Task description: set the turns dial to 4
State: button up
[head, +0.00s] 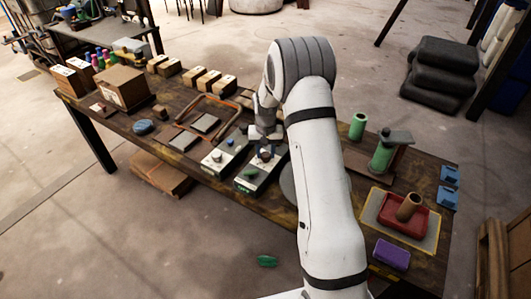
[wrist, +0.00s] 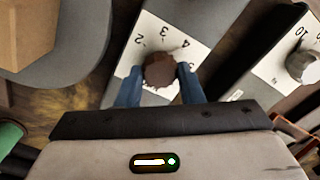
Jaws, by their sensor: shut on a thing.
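The turns dial is a dark brown round knob (wrist: 160,70) on a white-faced grey box. In the wrist view the figures 2, 3 and 4 show on the face beyond it. Its pointer mark cannot be made out. My gripper (wrist: 159,76) has its two blue fingers on either side of the knob, shut on it. In the head view my gripper (head: 265,146) is over the right of two dial boxes (head: 246,186), and my arm and gripper partly hide the knob.
A second dial box with a grey knob (wrist: 301,65) stands beside it. An orange-handled frame (head: 213,103) lies behind. A red tray (head: 388,220) and a green press (head: 382,158) are on the right of the table.

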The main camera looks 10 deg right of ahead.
aim_at(265, 154)
dwell(0.3)
jog(key=o, duration=1)
notch_tip(265, 154, up, 7)
jog(key=shift+f+b, duration=0.1)
jog(key=shift+b, duration=0.25)
jog(key=shift+r, duration=0.5)
